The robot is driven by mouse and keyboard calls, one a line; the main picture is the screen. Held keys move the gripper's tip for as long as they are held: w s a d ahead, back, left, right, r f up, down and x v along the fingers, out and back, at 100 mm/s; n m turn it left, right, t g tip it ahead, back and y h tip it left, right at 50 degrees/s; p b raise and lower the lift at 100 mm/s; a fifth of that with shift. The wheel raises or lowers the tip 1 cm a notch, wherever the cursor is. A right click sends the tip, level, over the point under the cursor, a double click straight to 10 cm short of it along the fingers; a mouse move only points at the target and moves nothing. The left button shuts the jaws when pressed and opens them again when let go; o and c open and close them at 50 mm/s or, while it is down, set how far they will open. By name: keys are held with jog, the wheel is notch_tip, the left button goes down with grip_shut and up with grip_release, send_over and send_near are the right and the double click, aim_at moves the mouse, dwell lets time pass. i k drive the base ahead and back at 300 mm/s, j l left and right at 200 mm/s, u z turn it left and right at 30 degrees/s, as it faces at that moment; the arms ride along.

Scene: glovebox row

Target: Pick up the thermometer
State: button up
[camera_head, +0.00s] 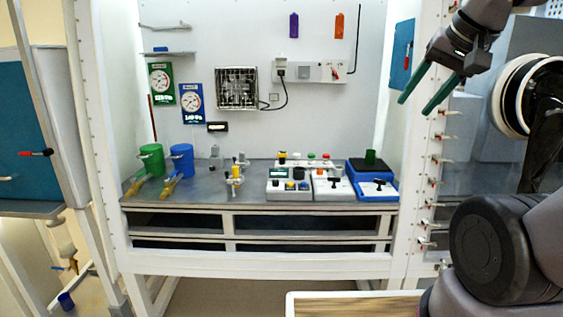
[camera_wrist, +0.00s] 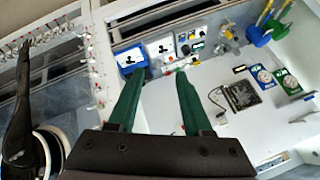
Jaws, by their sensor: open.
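I cannot pick out a thermometer for certain in either view. A thin reddish-brown upright stick (camera_head: 152,121) stands at the left of the bench behind the green cylinder, its lower end hidden; I cannot tell what it is. My gripper (camera_head: 415,106) is at the upper right in the head view, in front of the cabinet's right side and above the bench. Its two green fingers are apart with nothing between them. They also show in the wrist view (camera_wrist: 158,73), spread over the white back wall, with the bench at the top of that picture.
A grey bench (camera_head: 220,188) carries a green cylinder (camera_head: 151,160), a blue cylinder (camera_head: 182,160), white control boxes (camera_head: 290,190) and a blue box (camera_head: 377,190). A wall socket unit (camera_head: 310,71) and metal grille (camera_head: 237,88) are on the back wall. White posts (camera_head: 414,150) bound the right side.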

aim_at(282, 155)
jog(key=i+j, duration=1.05)
jog(key=i, duration=0.1)
